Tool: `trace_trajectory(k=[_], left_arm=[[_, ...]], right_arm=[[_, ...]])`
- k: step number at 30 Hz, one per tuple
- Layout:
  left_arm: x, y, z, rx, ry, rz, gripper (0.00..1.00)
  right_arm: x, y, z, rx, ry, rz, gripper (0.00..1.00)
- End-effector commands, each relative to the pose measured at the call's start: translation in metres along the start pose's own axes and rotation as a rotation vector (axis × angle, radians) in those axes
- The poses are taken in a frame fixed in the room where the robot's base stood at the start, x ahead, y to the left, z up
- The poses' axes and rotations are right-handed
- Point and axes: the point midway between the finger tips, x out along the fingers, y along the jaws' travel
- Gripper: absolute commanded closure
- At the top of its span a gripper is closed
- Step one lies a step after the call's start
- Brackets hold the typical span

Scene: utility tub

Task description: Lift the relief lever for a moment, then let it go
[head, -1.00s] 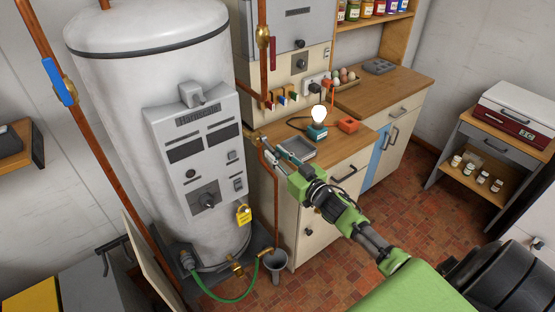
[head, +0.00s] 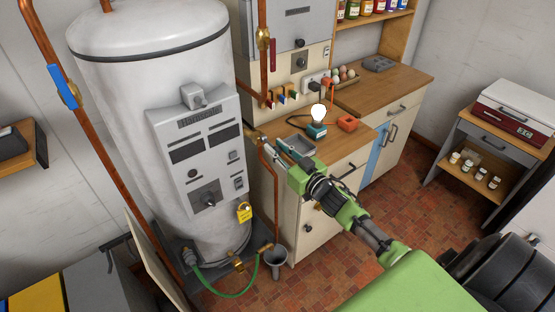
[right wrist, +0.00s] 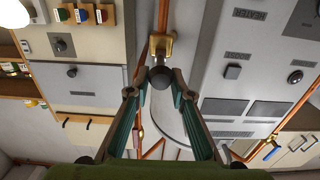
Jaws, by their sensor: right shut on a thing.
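The relief lever (right wrist: 159,78) shows in the right wrist view as a dark round knob below a brass valve body (right wrist: 161,44) on a copper pipe. My right gripper (right wrist: 160,86) has its teal-padded fingers on both sides of the knob and is shut on it. In the head view my right gripper (head: 261,141) is at the right side of the white water heater (head: 150,110), by the top of the thin copper discharge pipe (head: 276,195). The gripper hides most of the lever there. My left gripper is not in view.
A wooden counter (head: 385,90) with a grey tray (head: 301,146), a lit bulb (head: 319,115) and an orange block (head: 347,122) lies right of my gripper. A funnel (head: 276,260) stands under the discharge pipe.

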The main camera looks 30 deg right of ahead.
Motion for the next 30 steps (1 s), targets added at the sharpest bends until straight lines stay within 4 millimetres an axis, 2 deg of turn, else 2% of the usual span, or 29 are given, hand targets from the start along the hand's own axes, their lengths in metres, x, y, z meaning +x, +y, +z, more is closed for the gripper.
trace_trajectory(k=[1, 8, 17, 30], left_arm=[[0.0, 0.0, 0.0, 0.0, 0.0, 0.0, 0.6], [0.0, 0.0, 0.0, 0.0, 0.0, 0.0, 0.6], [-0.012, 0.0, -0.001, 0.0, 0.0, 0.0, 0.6], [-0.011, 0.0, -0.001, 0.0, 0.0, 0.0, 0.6]], right_arm=[[0.001, 0.001, -0.005, -0.001, 0.01, 0.0, 0.93], [0.001, 0.001, -0.006, -0.001, 0.01, 0.0, 0.93], [0.003, 0.001, -0.018, 0.0, 0.01, 0.0, 0.93], [0.003, 0.001, -0.015, 0.0, 0.007, 0.0, 0.93]])
